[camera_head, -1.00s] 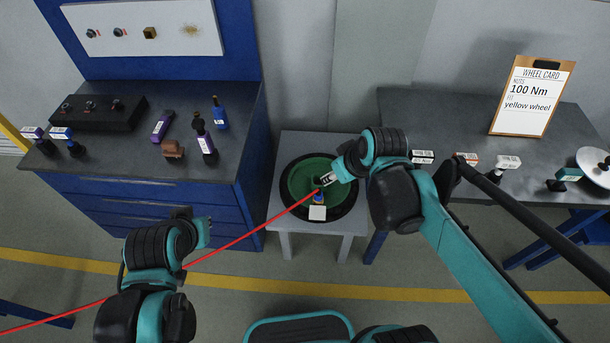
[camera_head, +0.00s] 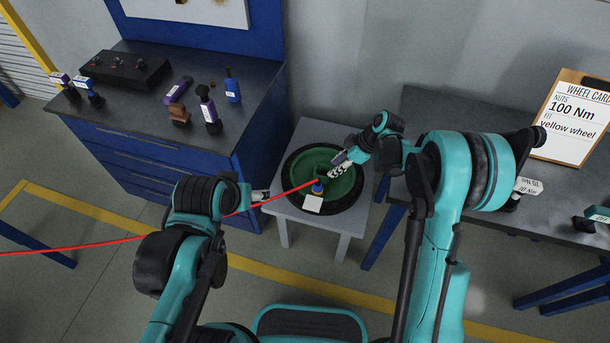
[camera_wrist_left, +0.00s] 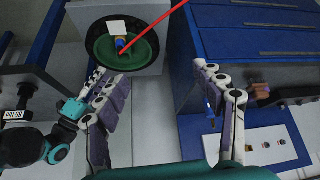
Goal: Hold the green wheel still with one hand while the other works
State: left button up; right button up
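The green wheel (camera_head: 346,186) lies flat in a black tyre on a small grey stand (camera_head: 287,207). A blue piece (camera_head: 317,188) with a white card (camera_head: 312,204) stands near its middle. The wheel also shows at the top of the left wrist view (camera_wrist_left: 143,51). My right gripper (camera_head: 336,168) is over the wheel's far right part; contact and finger gap are unclear. My left gripper (camera_head: 264,195) is at the stand's left edge, apart from the wheel. In the left wrist view my left gripper (camera_wrist_left: 165,95) has spread fingers with nothing between them.
A thin red line (camera_head: 130,239) runs from the left to the wheel's middle. The left blue bench (camera_head: 135,110) holds several tools and a black box (camera_head: 124,68). The right bench (camera_head: 460,125) holds a wheel card (camera_head: 572,120) reading 100 Nm, yellow wheel, and labelled tools.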

pick_arm(q)
jog(key=w+d+f+n+g, duration=0.2)
jog(key=w, duration=0.8)
jog(key=n+g, duration=0.4)
jog(key=g, duration=0.1)
send_over(291, 188)
notch_tip(291, 188, down, 27)
jog(key=shift+r, duration=0.1)
notch_tip(291, 188, down, 8)
jog(key=shift+s+d+f, duration=0.1)
jog(key=shift+f, duration=0.05)
jog(key=shift+c, duration=0.2)
